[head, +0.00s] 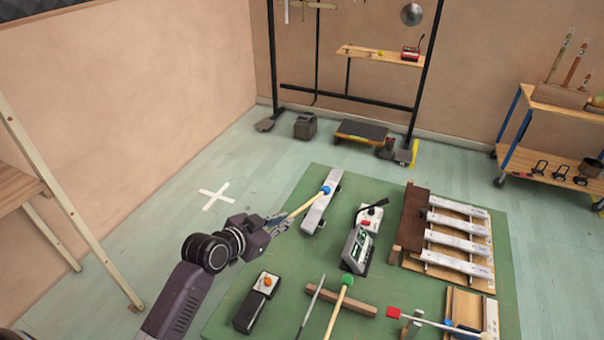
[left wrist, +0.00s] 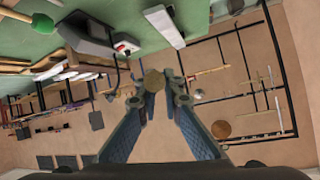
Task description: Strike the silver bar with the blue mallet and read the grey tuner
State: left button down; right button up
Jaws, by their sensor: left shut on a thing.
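My left gripper (head: 277,223) is shut on the wooden handle of the blue mallet (head: 304,206), which points up and right. Its blue head overlaps the far end of the silver bar (head: 318,213) in the head view; I cannot tell whether they touch. The bar lies on the green mat and also shows in the left wrist view (left wrist: 164,24). There, the left fingers (left wrist: 166,88) close around the round wooden handle end (left wrist: 153,79). The grey tuner (head: 355,250) stands right of the bar, with a small lit display too small to read. My right gripper is not in view.
On the green mat (head: 300,255) are a green-headed mallet (head: 346,284), a red-headed mallet (head: 394,313), a dark box with an orange knob (head: 257,300) and a rack of pale bars (head: 458,242). A shelf cart (head: 548,160) stands right.

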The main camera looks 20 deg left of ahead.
pick_arm(q)
jog(key=shift+w+d+r+n+y+p, duration=1.1)
jog(key=shift+w+r+n+y+p, duration=0.6)
jog(key=shift+w+p, duration=2.8)
jog(key=shift+g, duration=0.3)
jog(key=f+b, duration=0.1)
jog(key=w+f+b, duration=0.1)
jog(key=f+b, duration=0.3)
jog(key=shift+w+f, duration=0.2)
jog(key=shift+w, duration=0.05)
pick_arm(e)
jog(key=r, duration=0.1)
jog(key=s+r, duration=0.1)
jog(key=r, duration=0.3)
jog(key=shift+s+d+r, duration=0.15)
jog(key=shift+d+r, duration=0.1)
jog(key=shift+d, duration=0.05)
